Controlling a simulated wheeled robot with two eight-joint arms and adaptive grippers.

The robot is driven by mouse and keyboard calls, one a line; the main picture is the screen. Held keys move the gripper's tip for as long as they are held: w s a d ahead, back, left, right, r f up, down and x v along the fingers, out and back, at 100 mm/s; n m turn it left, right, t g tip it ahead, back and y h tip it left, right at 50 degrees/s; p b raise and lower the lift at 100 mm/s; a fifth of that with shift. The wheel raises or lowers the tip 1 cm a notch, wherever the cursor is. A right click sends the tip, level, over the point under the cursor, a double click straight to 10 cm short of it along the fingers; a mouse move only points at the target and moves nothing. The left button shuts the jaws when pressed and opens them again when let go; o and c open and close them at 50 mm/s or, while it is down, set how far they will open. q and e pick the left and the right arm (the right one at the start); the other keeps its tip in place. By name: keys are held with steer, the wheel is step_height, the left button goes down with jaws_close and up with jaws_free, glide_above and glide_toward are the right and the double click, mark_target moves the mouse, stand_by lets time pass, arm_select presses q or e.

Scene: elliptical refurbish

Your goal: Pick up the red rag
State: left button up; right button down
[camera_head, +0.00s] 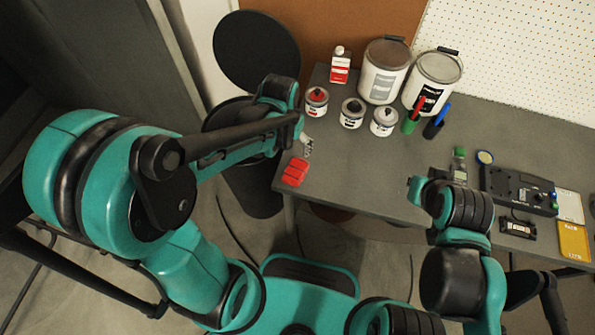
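The red rag (295,172) lies folded at the left front corner of the grey table. My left arm reaches in from the left, and the small grey fingers of my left gripper (307,147) show just above the rag in the picture, close to it. I cannot tell whether they touch it or how far apart they are. My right arm stands in front of the table's right part, and its gripper cannot be made out behind the arm links.
Paint cans, including a large one (385,72) and a small one (316,101), stand at the table's back left with a red-and-white bottle (340,65). A black device (519,189) lies at right. The table's (370,175) middle is clear. A black bin (250,180) stands left.

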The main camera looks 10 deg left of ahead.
arm_select(q)
steer(key=g+b, duration=0.2)
glide_above(296, 168)
steer(key=shift+m, duration=0.3)
steer(key=f, duration=0.9)
steer(key=shift+s+a+f, duration=0.1)
steer(key=shift+a, duration=0.15)
steer(key=f+b, duration=0.1)
steer(key=f, duration=0.2)
steer(key=f+b, duration=0.1)
steer(key=f, duration=0.1)
steer(key=shift+d+f+b, duration=0.2)
steer(key=shift+f+b, duration=0.2)
steer(key=shift+r, duration=0.1)
steer(key=c, duration=1.2)
